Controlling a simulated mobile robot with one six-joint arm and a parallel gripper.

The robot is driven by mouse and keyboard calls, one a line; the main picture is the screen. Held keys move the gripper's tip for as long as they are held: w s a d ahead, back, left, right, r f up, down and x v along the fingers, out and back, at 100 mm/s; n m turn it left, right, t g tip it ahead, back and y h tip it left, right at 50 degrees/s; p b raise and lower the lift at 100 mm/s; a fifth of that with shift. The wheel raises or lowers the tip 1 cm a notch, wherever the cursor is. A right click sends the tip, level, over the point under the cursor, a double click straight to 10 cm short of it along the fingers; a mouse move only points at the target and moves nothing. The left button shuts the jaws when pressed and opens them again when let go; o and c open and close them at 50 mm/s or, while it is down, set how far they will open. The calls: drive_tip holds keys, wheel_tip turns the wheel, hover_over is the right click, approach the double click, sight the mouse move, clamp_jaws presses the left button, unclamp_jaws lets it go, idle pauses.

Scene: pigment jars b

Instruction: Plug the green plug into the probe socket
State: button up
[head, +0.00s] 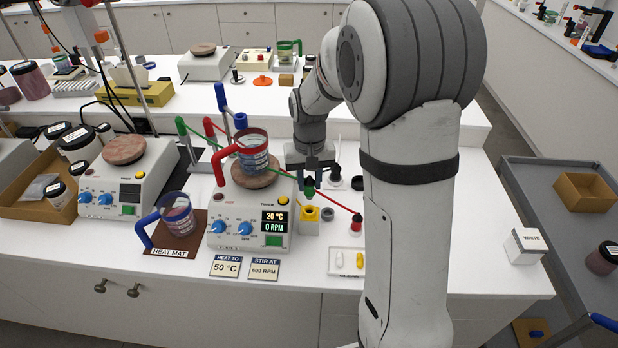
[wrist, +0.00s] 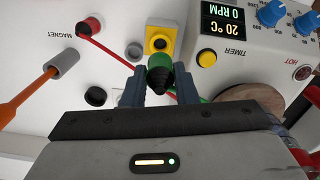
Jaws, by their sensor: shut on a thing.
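My gripper (head: 309,178) is shut on the green plug (head: 309,188), with one finger on each side of it. The plug also shows between the fingers in the wrist view (wrist: 160,62), with its black ribbed end toward the camera. A yellow socket block (head: 310,213) stands on the bench just below the plug. In the wrist view the yellow block (wrist: 161,36) shows a dark round hole just beyond the plug. The plug appears to be above the block and apart from it. Its tip is hidden in the wrist view. A green cable (wrist: 219,93) runs off to the right there.
The hot plate (head: 250,220) is close left of the block, bearing a red-handled beaker (head: 254,155). A red cable (head: 325,200) crosses behind to a red plug (head: 356,224). The bench to the far right is mostly clear.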

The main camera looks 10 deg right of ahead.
sight(309, 197)
drive_tip(key=shift+f+b, duration=1)
drive_tip(key=shift+f, duration=0.7)
drive_tip(key=shift+f+b, duration=1.05)
drive_tip(key=shift+f, duration=0.15)
idle(0.4)
drive_tip(key=o, duration=1)
drive_tip(key=shift+o, duration=0.2)
wheel_tip(309, 197, up, 8)
drive_tip(key=shift+f+b, duration=0.1)
drive_tip(key=shift+b, duration=0.45)
